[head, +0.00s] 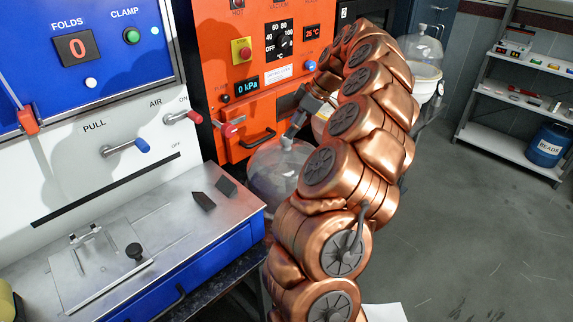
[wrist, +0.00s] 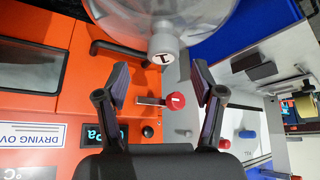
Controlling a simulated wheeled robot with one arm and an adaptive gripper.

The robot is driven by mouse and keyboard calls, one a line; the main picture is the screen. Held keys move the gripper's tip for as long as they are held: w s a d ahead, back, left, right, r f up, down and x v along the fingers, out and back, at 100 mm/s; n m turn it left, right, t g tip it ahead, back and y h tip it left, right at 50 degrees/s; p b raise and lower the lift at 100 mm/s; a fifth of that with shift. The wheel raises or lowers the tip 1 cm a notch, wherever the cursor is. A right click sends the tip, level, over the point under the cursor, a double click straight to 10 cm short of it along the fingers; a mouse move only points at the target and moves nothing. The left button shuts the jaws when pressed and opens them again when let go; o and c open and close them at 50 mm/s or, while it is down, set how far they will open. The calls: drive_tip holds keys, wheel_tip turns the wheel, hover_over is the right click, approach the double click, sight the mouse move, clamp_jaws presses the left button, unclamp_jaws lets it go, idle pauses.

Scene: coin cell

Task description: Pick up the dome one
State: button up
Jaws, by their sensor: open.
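A clear dome (head: 272,172) with a grey knob stands below my gripper in the head view, beside the blue-sided metal bench. My arm hides its right part. In the wrist view the dome (wrist: 160,14) is at the top edge, and its knob (wrist: 165,48) bears a white label with a dark mark like a 1. My gripper (wrist: 160,72) is open and empty, its fingertips on either side of the view below the knob. In the head view my gripper (head: 294,130) is just above the knob. I cannot tell whether it touches. A second clear dome (head: 421,46) sits at the back right.
The orange drying oven (head: 215,60) with a red-handled valve (head: 230,128) and a dark door handle (head: 257,138) is close behind my gripper. The metal bench top (head: 150,225) is at left. A white bowl (head: 428,80) is under the second dome. Shelves (head: 500,126) stand far right; the floor between is open.

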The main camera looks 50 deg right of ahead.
sight(286, 163)
drive_tip(key=shift+s+p+x, duration=0.2)
drive_tip(key=shift+p+x, duration=0.4)
drive_tip(key=shift+x, duration=0.5)
drive_tip(key=shift+p+x, duration=0.35)
drive_tip(key=shift+x, duration=1.2)
drive_tip(key=shift+s, duration=0.1)
clamp_jaws()
